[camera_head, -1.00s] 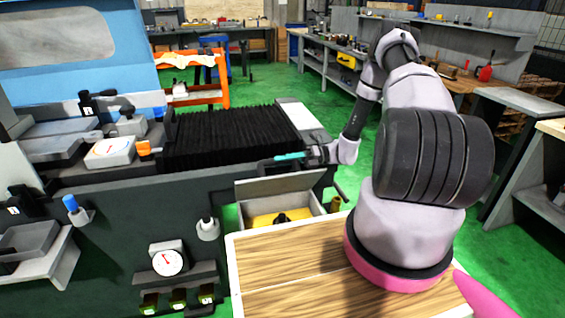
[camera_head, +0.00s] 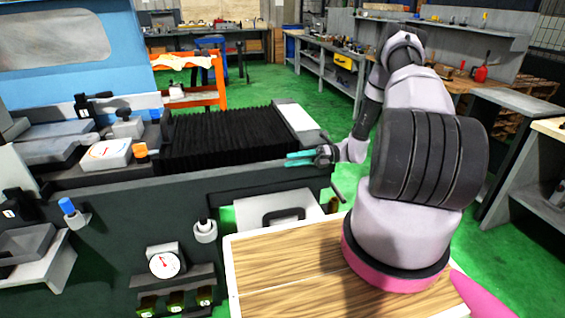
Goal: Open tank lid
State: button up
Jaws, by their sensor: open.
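The tank (camera_head: 318,224) stands between the grinder and my wooden-topped base. Its pale grey lid (camera_head: 250,212) lies down over the opening, with a dark loop handle (camera_head: 283,214) on top. The yellow inside of the tank is hidden. My gripper (camera_head: 288,159) is above and behind the lid, apart from the handle, beside the right end of the grinder's bellows. Its teal fingers point left and are spread, with nothing between them.
The grinder's dark front edge (camera_head: 200,190) and black bellows (camera_head: 225,130) lie close to my gripper on the left. A dial gauge (camera_head: 165,264) sits on the grinder's front.

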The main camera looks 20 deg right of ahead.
jog(key=d, duration=0.6)
jog(key=shift+a+r, duration=0.1)
